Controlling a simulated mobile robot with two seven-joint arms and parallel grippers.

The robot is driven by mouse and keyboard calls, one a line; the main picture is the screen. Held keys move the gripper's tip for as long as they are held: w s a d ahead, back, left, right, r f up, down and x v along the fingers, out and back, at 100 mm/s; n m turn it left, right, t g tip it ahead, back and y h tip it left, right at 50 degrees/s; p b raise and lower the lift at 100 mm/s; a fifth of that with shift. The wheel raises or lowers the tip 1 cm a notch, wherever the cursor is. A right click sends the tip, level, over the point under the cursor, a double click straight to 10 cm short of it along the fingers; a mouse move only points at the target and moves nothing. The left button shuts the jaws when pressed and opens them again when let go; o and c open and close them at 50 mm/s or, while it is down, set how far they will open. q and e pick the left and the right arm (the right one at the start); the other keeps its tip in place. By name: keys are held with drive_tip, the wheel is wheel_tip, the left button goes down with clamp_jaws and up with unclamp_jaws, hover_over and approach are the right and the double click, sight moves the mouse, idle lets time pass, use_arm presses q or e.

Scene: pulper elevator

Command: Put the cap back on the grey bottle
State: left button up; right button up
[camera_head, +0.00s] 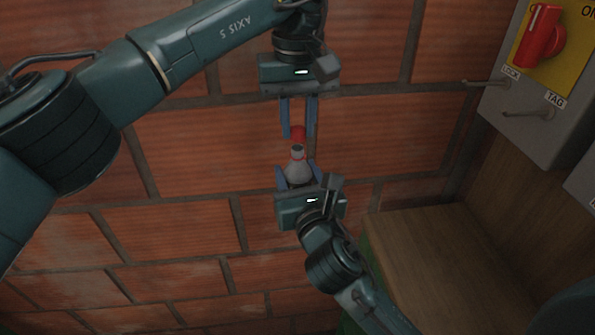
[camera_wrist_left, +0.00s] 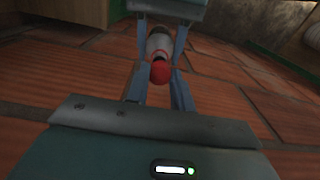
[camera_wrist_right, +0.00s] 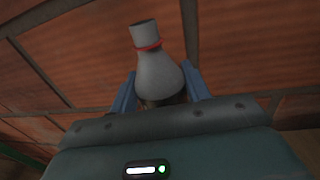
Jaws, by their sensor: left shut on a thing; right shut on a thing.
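The grey bottle (camera_head: 298,172) has a narrow neck and a red band round it, clear in the right wrist view (camera_wrist_right: 160,75). My right gripper (camera_head: 295,177) is shut on its wide lower body from below and holds it neck up. The red cap (camera_head: 298,133) is between the fingertips of my left gripper (camera_head: 298,136), which is shut on it and points down from above. The cap shows close in front in the left wrist view (camera_wrist_left: 160,72), with the bottle beyond it. In the head view the cap is just above the neck; the right wrist view shows the bottle mouth bare.
A red brick-patterned floor (camera_head: 190,160) lies behind both grippers. A wooden surface (camera_head: 435,250) is at lower right. A grey box (camera_head: 535,115) with a yellow panel, a red rotary switch (camera_head: 540,38) and protruding pegs is at upper right. The space around the bottle is clear.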

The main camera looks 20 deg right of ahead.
sight(298, 173)
idle(0.5)
use_arm(q)
drive_tip(key=shift+f, duration=0.85)
drive_tip(key=shift+f, duration=0.55)
drive_tip(key=m, duration=0.9)
drive_tip(key=shift+m, duration=0.4)
drive_tip(key=o, duration=0.9)
drive_tip(key=shift+o, duration=0.2)
